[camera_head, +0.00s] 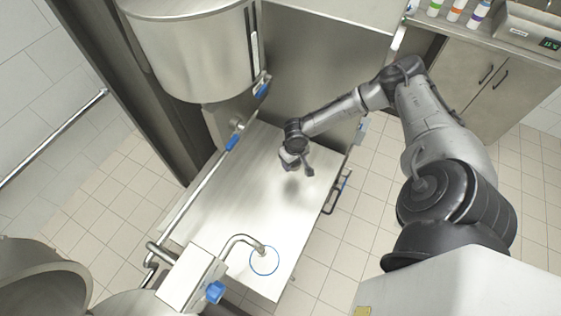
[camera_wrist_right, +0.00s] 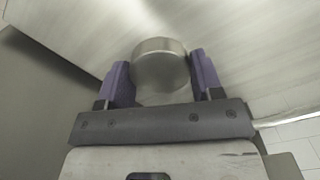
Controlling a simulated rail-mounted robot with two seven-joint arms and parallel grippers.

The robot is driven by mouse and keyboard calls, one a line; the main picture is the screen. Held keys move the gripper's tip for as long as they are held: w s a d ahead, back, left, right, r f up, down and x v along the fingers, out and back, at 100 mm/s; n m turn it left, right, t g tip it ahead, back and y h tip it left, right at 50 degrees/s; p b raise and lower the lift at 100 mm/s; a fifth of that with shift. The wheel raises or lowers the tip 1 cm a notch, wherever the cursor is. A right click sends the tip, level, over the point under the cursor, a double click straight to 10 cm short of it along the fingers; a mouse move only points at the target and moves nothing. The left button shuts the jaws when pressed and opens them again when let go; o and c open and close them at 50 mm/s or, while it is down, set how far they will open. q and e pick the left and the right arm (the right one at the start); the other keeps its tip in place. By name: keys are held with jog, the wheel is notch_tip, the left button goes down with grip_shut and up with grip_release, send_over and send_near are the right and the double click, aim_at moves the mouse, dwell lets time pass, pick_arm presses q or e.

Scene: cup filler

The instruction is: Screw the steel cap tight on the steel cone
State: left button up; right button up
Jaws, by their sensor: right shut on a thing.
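My right gripper (camera_head: 296,160) is above the steel worktop, at the end of the arm that comes in from the right. In the right wrist view its purple fingers (camera_wrist_right: 158,82) stand on either side of a round steel piece, which looks like the steel cap (camera_wrist_right: 160,62). The gripper is shut on this cap and holds it clear of the worktop, with a shadow below in the head view. The cap is too small to make out in the head view. I cannot clearly pick out the steel cone in either view. My left gripper is not in view.
A large steel vessel (camera_head: 190,50) with blue-handled valves stands at the upper left. The steel worktop (camera_head: 225,205) is mostly bare. A bent spout (camera_head: 240,240) ends over a blue ring (camera_head: 264,261) at its front. Bottles (camera_head: 455,14) and a scale (camera_head: 525,25) stand on the counter.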

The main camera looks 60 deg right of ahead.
jog(key=shift+s+d+r, duration=0.15)
jog(key=shift+s+r, duration=0.35)
jog(key=shift+s, duration=0.35)
jog(key=shift+s+d+r, duration=0.15)
jog(key=shift+s+r, duration=0.35)
jog(key=shift+s, duration=0.3)
jog(key=shift+s, duration=0.1)
